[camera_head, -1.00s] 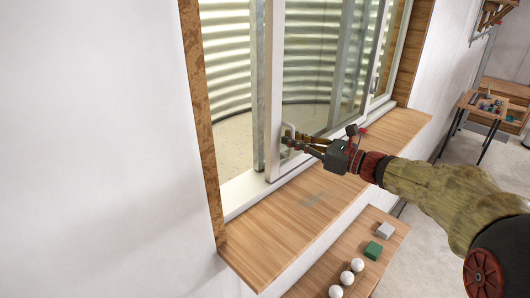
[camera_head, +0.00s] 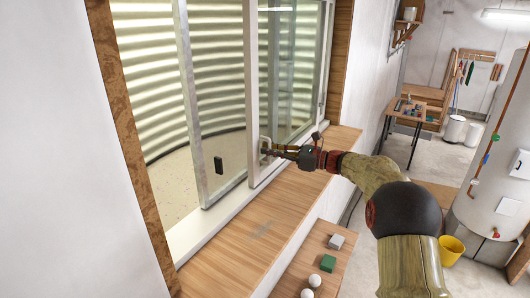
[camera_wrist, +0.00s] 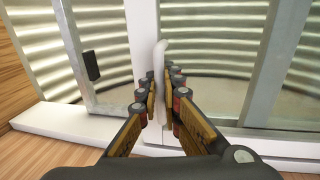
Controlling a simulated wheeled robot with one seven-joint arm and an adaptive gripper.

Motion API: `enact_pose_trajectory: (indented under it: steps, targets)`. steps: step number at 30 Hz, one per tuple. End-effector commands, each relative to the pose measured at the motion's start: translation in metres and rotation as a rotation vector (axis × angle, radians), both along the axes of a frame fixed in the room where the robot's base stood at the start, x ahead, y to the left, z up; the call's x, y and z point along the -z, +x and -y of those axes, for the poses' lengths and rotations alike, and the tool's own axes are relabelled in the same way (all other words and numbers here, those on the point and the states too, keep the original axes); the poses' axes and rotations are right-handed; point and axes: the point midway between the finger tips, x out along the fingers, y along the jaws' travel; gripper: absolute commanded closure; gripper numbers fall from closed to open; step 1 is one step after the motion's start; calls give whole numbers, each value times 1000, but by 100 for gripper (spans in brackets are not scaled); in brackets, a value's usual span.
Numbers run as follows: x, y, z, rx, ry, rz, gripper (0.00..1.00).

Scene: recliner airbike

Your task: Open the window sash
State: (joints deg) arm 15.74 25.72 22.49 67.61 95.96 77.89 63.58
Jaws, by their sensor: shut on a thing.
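The window sash (camera_head: 252,100) is a pale-framed sliding glass panel. Its left upright stands in the right part of the window, with an open-looking gap between it and a grey upright (camera_head: 190,110). A white bar handle (camera_wrist: 160,70) stands on the sash's left upright, upright in the wrist view. My gripper (camera_wrist: 162,95) has its fingers on both sides of this handle and is shut on it. In the head view my gripper (camera_head: 270,151) reaches the handle from the right, just above the sill; the fingers partly hide the handle.
A wooden sill (camera_head: 245,232) runs below the window. A lower wooden shelf (camera_head: 300,268) holds a grey block (camera_head: 336,241), a green block (camera_head: 328,263) and white balls (camera_head: 313,281). A small dark piece (camera_head: 218,165) shows beside the grey upright. A water tank (camera_head: 500,190) and yellow bucket (camera_head: 451,250) stand right.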

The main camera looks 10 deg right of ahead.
Motion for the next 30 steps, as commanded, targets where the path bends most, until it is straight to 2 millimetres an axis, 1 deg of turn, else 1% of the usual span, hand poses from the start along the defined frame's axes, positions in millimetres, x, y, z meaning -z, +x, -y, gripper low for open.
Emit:
enact_pose_trajectory:
  steps: [10,11,20,30]
  targets:
    - [-1,1,2,3,0,2,100]
    - [-1,1,2,3,0,2,93]
    - [0,1,1,1,0,1,76]
    - [0,0,2,1,0,1,75]
